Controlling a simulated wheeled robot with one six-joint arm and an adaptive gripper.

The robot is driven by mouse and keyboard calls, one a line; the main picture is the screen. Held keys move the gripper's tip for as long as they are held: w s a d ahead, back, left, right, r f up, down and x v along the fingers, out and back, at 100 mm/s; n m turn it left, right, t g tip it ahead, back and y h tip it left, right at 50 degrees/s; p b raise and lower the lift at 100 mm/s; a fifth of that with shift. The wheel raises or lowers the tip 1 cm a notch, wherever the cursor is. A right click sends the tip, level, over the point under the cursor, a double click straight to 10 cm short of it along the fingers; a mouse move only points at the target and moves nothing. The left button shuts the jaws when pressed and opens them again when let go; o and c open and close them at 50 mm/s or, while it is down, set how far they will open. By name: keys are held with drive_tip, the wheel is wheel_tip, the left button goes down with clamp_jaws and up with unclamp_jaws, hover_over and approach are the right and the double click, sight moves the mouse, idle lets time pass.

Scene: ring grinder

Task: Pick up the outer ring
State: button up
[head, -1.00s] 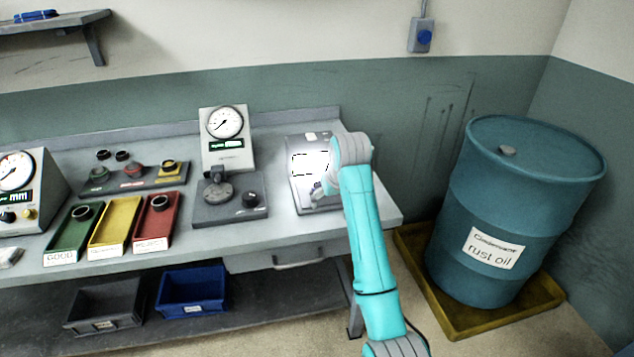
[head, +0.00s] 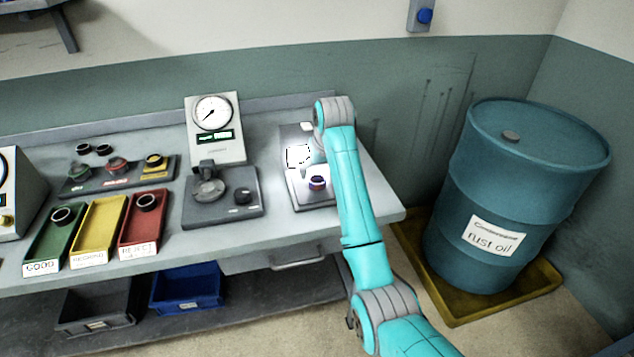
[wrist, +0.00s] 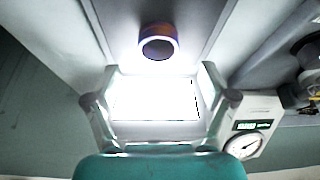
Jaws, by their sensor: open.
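A short dark ring with an orange-brown and purplish side (head: 317,183) stands on the front of the grey device with a lit white panel (head: 298,203) at the bench's right end. The ring also shows in the wrist view (wrist: 157,48), upper middle, beyond the fingers. My gripper (wrist: 158,84) is open and empty, its two fingers spread on either side of the bright panel. The ring is apart from both fingers. In the head view my arm hides the gripper.
A dial gauge stand (head: 213,130) is left of the device. Green (head: 45,248), yellow (head: 97,235) and red (head: 138,240) trays lie further left; the green and red ones hold rings. A rust oil drum (head: 520,190) stands at right.

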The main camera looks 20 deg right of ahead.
sight(318, 177)
drive_tip(key=x, duration=0.4)
drive_tip(key=shift+s+d+f, duration=0.1)
drive_tip(key=shift+f, duration=0.35)
drive_tip(key=shift+r, duration=0.1)
drive_tip(key=c, duration=1.4)
